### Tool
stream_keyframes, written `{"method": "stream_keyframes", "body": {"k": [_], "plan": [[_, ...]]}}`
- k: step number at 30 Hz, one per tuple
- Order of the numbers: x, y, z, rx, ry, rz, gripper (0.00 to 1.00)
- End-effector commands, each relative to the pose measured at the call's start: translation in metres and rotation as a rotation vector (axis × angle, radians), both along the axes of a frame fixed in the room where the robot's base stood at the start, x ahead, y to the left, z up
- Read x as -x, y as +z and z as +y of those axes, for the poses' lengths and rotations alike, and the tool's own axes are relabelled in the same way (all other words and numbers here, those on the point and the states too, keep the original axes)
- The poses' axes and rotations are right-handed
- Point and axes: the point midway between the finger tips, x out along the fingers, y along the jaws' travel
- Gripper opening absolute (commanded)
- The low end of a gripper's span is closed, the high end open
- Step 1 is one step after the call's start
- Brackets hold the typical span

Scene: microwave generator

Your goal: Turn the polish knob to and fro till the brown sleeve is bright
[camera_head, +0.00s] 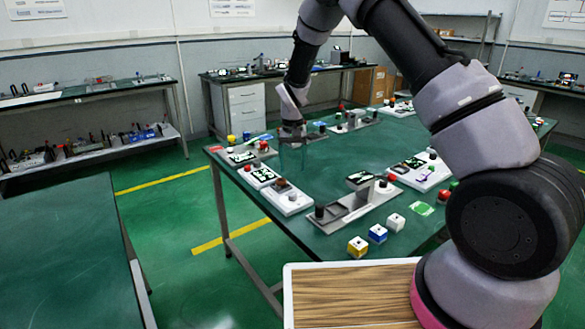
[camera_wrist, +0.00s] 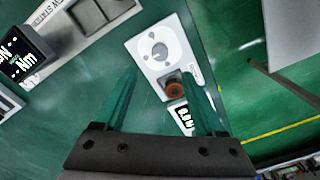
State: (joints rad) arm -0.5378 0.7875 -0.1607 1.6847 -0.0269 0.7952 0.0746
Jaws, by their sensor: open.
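The polish station is a white panel (camera_wrist: 143,46) in the wrist view, between and beyond my finger tips. Its round grey polish knob (camera_wrist: 160,52) sits on a pale marked disc. The brown sleeve (camera_wrist: 175,90) sits in a dark holder just below the knob and looks dull brown. In the head view my gripper (camera_head: 291,160) hangs over the table, apart from the station.
A display with digits (camera_wrist: 182,116) lies below the sleeve. A grey station with a small screen (camera_wrist: 18,52) is at the left. In the head view, several cubes (camera_head: 377,233) stand at the near edge, and other stations ring the green table (camera_head: 320,170), whose middle is clear.

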Motion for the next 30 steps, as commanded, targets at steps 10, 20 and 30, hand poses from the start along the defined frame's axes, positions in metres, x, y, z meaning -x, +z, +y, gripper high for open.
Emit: {"method": "stream_keyframes", "body": {"k": [10, 20, 30], "plan": [[0.0, 0.0, 0.0, 0.0, -0.008, 0.0, 0.72], [0.001, -0.006, 0.002, 0.0, -0.384, 0.001, 0.72], [0.001, -0.06, 0.001, 0.002, -0.394, 0.003, 0.72]]}}
